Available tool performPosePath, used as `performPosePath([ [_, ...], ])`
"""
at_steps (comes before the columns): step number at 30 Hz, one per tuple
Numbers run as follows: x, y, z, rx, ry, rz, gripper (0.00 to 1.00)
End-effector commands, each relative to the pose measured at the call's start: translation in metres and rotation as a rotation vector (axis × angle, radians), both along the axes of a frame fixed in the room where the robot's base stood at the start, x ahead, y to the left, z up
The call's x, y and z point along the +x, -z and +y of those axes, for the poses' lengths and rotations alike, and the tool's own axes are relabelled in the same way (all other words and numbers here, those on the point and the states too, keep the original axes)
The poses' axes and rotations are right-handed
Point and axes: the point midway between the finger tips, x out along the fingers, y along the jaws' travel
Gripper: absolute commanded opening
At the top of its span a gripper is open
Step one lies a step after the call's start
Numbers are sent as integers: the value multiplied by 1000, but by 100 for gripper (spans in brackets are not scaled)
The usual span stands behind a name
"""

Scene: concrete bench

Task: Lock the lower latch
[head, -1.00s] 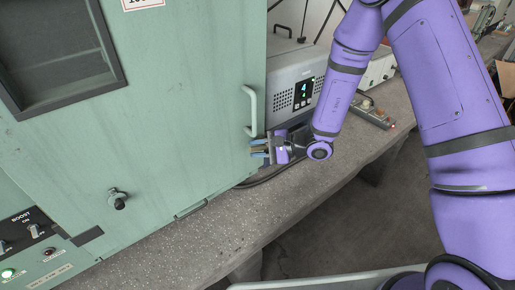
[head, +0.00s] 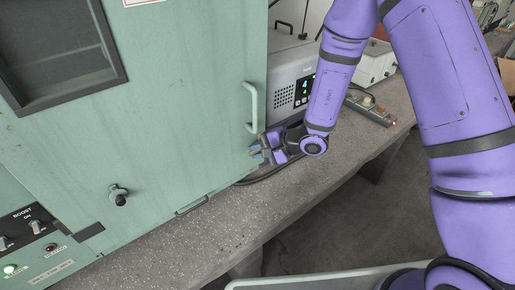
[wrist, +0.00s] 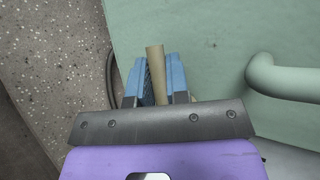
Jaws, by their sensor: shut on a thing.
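My gripper (head: 257,152) is at the lower right edge of the green cabinet door (head: 180,130), just below the pale door handle (head: 252,106). In the wrist view its two blue fingers (wrist: 156,78) are shut on a tan, rod-like latch lever (wrist: 155,62), whose end sticks out between them. I take this lever to be the lower latch; its base is hidden behind the fingers and the gripper body. In the head view the fingers cover most of it, so whether it is locked does not show.
The curved handle also shows close to the right of the fingers in the wrist view (wrist: 285,80). A dark knob (head: 118,195) sits on the cabinet front. A grey instrument (head: 292,88) stands behind my gripper. The speckled bench (head: 225,222) is clear in front.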

Motion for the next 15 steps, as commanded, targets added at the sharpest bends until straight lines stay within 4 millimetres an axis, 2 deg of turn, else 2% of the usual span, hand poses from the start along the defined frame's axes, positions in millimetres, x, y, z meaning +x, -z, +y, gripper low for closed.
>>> performPosePath([
  [5, 1, 0, -1, -1, 1, -1, 0],
  [6, 1, 0, -1, -1, 1, -1, 20],
  [7, 1, 0, -1, -1, 1, -1, 26],
  [15, 0, 0, -1, 0, 1, 0, 26],
])
